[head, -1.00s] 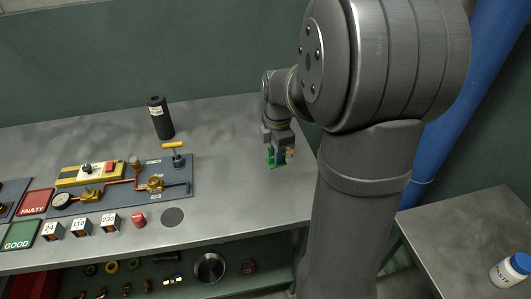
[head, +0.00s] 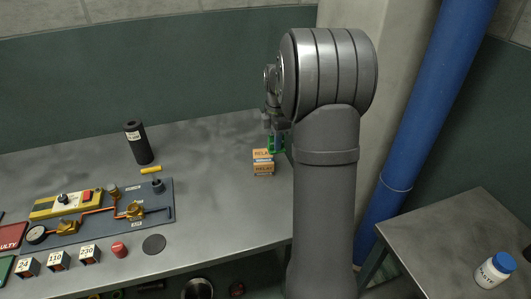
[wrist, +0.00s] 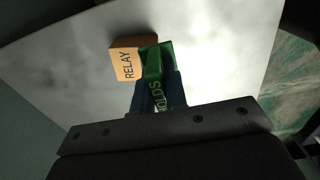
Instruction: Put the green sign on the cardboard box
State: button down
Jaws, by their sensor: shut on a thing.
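The green sign (head: 279,147) is between the fingers of my gripper (head: 275,135) at the right end of the workbench. In the wrist view the green sign (wrist: 153,64) is gripped between dark blue fingers (wrist: 157,88), and part of the lettering "HOLDS" shows on it. The cardboard box (head: 263,168) is orange-brown, marked RELAY, and stands on the bench just left of and in front of the sign. The box (wrist: 125,64) also shows close to the left of the sign in the wrist view. I cannot tell whether sign and box touch.
A black cylinder (head: 138,143) stands on the workbench (head: 210,200) left of the box. A gauge and valve board (head: 105,215) lies further left. The bench between is mostly clear. A blue pipe (head: 420,130) and a side table with a white bottle (head: 495,270) are at right.

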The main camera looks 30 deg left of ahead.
aim_at(266, 162)
jog(key=a+f, duration=0.2)
jog(key=a, duration=0.1)
jog(key=shift+s+a, duration=0.1)
jog(key=shift+a, duration=0.15)
jog(key=shift+f, duration=2.05)
jog(key=shift+f, duration=0.2)
jog(key=c, duration=1.5)
grip_release()
jog(key=shift+o, duration=0.2)
jog(key=shift+r, duration=0.1)
